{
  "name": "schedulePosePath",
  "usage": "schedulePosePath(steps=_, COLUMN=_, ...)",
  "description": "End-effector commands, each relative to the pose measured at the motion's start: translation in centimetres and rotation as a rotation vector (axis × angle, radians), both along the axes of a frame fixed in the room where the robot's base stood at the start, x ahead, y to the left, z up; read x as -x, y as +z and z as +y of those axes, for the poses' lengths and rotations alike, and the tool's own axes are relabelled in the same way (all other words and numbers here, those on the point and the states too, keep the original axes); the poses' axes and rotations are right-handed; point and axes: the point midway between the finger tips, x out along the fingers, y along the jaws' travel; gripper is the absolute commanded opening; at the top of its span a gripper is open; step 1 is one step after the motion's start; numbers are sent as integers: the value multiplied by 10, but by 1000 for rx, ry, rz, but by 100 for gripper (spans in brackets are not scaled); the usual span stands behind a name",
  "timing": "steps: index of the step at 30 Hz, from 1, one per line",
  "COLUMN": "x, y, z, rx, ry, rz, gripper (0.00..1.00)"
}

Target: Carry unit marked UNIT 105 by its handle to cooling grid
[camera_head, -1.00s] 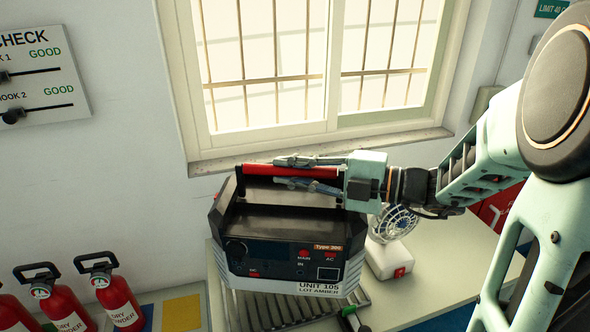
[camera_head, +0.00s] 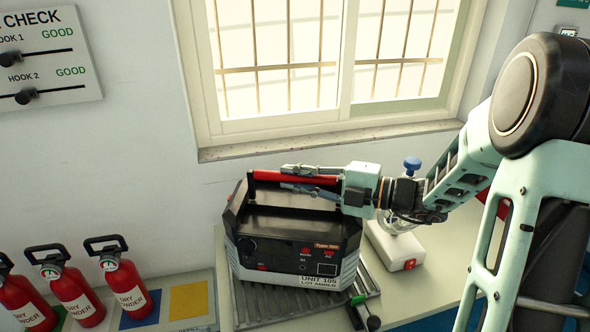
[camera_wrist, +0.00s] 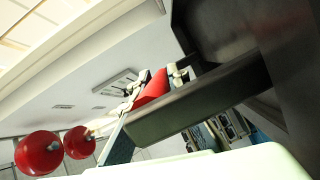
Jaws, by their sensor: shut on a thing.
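The unit marked UNIT 105 (camera_head: 290,245) is a black and grey box with a red top handle (camera_head: 270,176). My gripper (camera_head: 312,179) is shut on the red handle, its fingers lying along it from the right. The handle also shows close up in the wrist view (camera_wrist: 152,88). The unit is upright over the slatted metal cooling grid (camera_head: 262,308) on the bench. Its underside looks to be at or very near the slats; I cannot tell for sure whether it touches. The unit hides most of the grid.
A green-handled tool (camera_head: 360,300) lies at the grid's right front edge. Several red extinguishers (camera_head: 75,290) stand at left. The window sill (camera_head: 330,139) is behind.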

Motion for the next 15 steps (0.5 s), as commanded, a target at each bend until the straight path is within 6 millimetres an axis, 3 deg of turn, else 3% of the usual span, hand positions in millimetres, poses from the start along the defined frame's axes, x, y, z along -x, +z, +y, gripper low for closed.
schedulePosePath(steps=13, x=-1, y=1, z=1, rx=-11, ry=1, rz=-15, gripper=0)
schedulePosePath(steps=14, x=0, y=-7, z=0, rx=0, ry=-1, rz=-4, gripper=18)
schedulePosePath(steps=15, x=0, y=-7, z=0, rx=0, ry=-1, rz=-4, gripper=23)
